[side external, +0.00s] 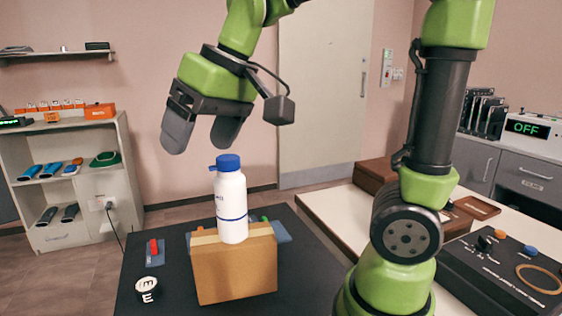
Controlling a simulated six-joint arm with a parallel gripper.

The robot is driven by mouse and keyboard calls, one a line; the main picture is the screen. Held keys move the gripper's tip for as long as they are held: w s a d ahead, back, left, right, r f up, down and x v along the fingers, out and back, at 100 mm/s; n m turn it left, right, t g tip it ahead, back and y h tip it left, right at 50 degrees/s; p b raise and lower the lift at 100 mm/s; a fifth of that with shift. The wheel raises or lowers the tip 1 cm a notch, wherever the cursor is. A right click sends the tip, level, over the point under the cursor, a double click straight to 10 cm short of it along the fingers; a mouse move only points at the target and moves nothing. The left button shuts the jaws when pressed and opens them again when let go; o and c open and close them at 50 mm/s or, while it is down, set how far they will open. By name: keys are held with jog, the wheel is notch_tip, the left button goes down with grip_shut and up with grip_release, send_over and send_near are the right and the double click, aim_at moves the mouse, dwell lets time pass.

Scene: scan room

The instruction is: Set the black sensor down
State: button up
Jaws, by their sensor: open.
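My gripper (199,145) is open and empty, high above the dark table (180,277). Its two grey fingers point down, above and a little left of a white bottle with a blue cap (231,205). No object is between the fingers. I cannot tell for sure which thing is the black sensor. A small round black piece with a white marked top (147,289) sits on the table's left front part, apart from my gripper.
The bottle stands upright at a cardboard box (236,271). A blue plate with a red part (154,251) lies left of it. A black panel with knobs (505,275) is at right. A shelf unit (75,180) stands far left. The air around my gripper is clear.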

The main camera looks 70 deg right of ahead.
jog(key=s+f+m+t, duration=0.2)
jog(key=s, duration=0.9)
jog(key=shift+f, duration=0.2)
jog(key=shift+s, duration=0.1)
dwell(0.3)
